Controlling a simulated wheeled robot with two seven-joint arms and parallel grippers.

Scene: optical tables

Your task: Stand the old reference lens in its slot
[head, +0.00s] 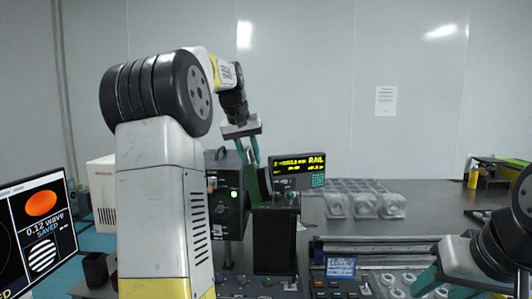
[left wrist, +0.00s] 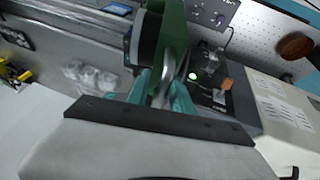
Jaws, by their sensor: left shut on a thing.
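My left gripper (head: 253,150) reaches down over a green mount (head: 242,173) on a black stand. Its teal fingers (left wrist: 164,96) are shut on a thin, pale, shiny piece (left wrist: 163,88), seen edge-on in the left wrist view, which looks like the lens. The piece is close against the green mount (left wrist: 173,40); I cannot tell whether it touches. A clear rack (head: 365,186) with several compartments and round clear pieces stands on the table to the right; I cannot make out which slot is the lens's. My right gripper (head: 440,284) is partly visible at lower right; its jaw opening is unclear.
A dark instrument (head: 225,208) stands left of the mount. A yellow-text display (head: 298,171) is behind it. A monitor (head: 42,235) is at far left. A metal rail (head: 385,249) and control panels fill the front.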

